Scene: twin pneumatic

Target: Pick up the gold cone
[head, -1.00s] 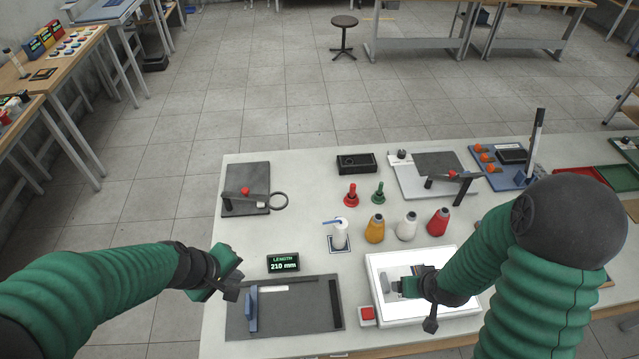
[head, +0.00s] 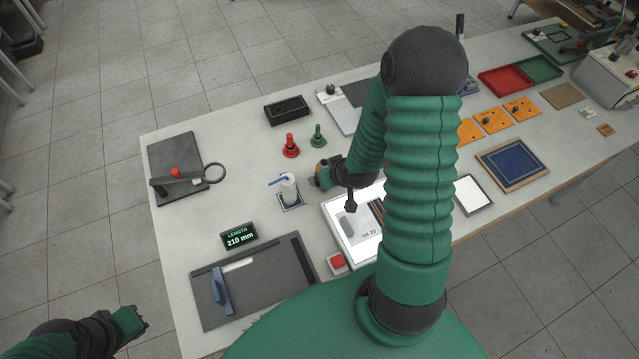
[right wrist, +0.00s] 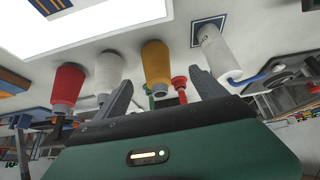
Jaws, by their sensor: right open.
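The gold cone (right wrist: 157,62) shows in the right wrist view between the two fingers of my right gripper (right wrist: 160,95). The fingers are apart, and the cone appears untouched; how deep it sits between them is hard to tell. In the head view my right gripper (head: 322,176) is beside the white bottle, and only a small gold patch shows there, the rest of the cone being hidden. My left gripper (head: 138,320) is at the lower left of the head view, off the table's near left edge; its finger opening is unclear.
A white cone (right wrist: 108,72) and a red cone (right wrist: 68,88) stand beside the gold one. A white bottle (head: 289,190) with a blue spout is on the other side. Red (head: 290,147) and green (head: 318,136) handled pieces stand behind. A lit panel (head: 335,213) lies in front.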

